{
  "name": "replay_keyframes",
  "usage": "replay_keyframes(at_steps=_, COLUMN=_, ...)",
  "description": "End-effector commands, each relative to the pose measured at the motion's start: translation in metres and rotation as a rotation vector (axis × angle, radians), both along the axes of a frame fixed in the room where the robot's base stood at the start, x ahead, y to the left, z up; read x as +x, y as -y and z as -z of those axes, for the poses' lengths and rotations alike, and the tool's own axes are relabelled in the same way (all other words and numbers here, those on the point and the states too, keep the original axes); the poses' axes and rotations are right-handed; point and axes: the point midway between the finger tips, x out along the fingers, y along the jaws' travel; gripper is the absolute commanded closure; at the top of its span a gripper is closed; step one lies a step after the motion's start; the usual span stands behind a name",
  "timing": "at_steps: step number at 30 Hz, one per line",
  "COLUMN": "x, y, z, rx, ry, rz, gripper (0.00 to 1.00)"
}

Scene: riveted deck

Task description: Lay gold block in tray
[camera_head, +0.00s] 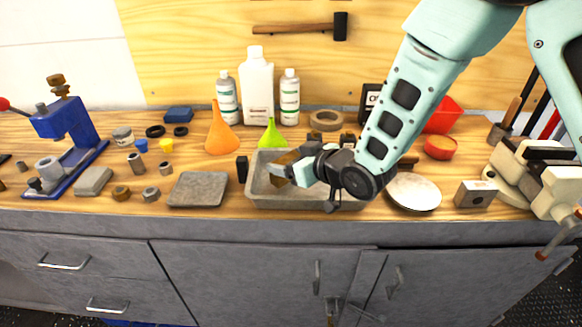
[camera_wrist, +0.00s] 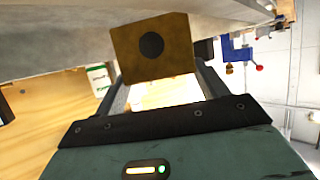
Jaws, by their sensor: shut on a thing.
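The gold block (camera_head: 284,160) is a brownish-gold piece in the head view, at the left part of the grey rectangular tray (camera_head: 262,203). My gripper (camera_head: 283,171) is shut on it. In the wrist view the block (camera_wrist: 174,63) sits between the two fingers and shows a flat face with a dark round spot. A grey slab-like surface, probably the tray, runs along the top left there. I cannot tell whether the block touches the tray floor. My arm and gripper hide the tray's right part.
A black block (camera_head: 242,169) stands just left of the tray. A flat grey plate (camera_head: 198,189) lies further left and a white plate (camera_head: 414,192) to the right. Funnels, including an orange one (camera_head: 221,134), and white bottles (camera_head: 257,88) stand behind. The bench front edge is close.

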Motion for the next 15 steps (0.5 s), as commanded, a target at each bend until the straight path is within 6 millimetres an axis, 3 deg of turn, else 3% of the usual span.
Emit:
replay_keyframes(at_steps=5, x=0.001, y=0.000, z=0.019, rx=0.002, ry=0.001, rz=0.000, gripper=0.64)
replay_keyframes(at_steps=15, x=0.001, y=0.000, z=0.023, rx=0.002, ry=0.003, rz=0.001, gripper=0.64)
